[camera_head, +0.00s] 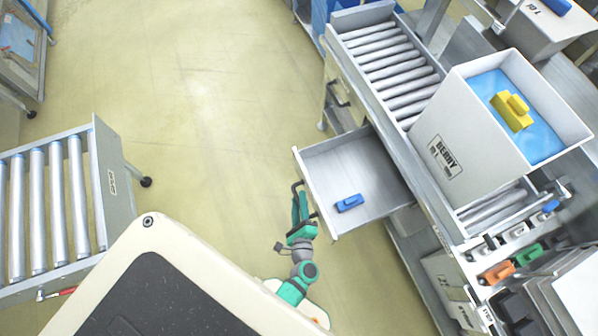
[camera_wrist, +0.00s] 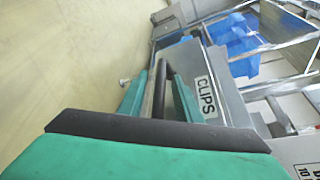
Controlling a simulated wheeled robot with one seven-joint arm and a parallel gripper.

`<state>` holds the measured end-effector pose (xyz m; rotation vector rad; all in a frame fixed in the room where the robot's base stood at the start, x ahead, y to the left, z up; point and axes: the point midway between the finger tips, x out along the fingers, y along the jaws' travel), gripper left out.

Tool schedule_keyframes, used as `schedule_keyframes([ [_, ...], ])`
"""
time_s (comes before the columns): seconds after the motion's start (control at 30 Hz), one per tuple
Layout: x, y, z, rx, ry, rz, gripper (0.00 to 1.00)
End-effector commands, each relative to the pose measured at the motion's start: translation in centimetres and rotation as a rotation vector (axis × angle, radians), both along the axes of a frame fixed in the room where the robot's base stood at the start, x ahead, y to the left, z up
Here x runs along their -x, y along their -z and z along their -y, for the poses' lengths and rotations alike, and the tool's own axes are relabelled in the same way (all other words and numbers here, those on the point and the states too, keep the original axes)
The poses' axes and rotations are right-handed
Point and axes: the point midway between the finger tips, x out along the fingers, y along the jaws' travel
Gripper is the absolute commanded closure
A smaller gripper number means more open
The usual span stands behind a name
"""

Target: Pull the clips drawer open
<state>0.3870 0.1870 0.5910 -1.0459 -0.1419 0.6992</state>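The clips drawer (camera_head: 345,170) is pulled out from the side of the bench, and a blue clip (camera_head: 349,203) lies inside it. Its grey front (camera_wrist: 228,95) bears a CLIPS label (camera_wrist: 206,96) in the wrist view. The dark bar handle (camera_wrist: 160,80) stands off that front. My gripper (camera_head: 299,196) is at the drawer's front; in the wrist view its two green fingers (camera_wrist: 160,92) stand on either side of the handle. There are visible gaps between the fingers and the bar, so it looks open around the handle. The arm partly hides the handle in the head view.
A white box (camera_head: 475,150) with blue lining and a yellow object (camera_head: 512,110) stands on the roller conveyor (camera_head: 385,55) above the drawer. Another roller conveyor (camera_head: 112,180) is at the left. The floor (camera_head: 220,90) between them is clear.

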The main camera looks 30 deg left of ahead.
Motion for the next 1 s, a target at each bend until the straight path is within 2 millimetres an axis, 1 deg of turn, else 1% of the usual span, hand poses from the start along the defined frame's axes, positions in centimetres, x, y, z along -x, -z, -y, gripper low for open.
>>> schedule_keyframes([
  [0.17,0.2,-0.1,0.1,0.0,-0.001,0.0,0.69],
  [0.27,0.9,-0.2,0.6,0.0,0.001,-0.001,0.69],
  [0.7,6.9,-1.8,5.1,0.001,0.001,-0.002,0.69],
  [0.9,8.2,-2.2,6.2,-0.001,0.0,-0.001,0.69],
  [1.0,8.4,-2.3,6.3,0.0,-0.001,0.0,0.69],
])
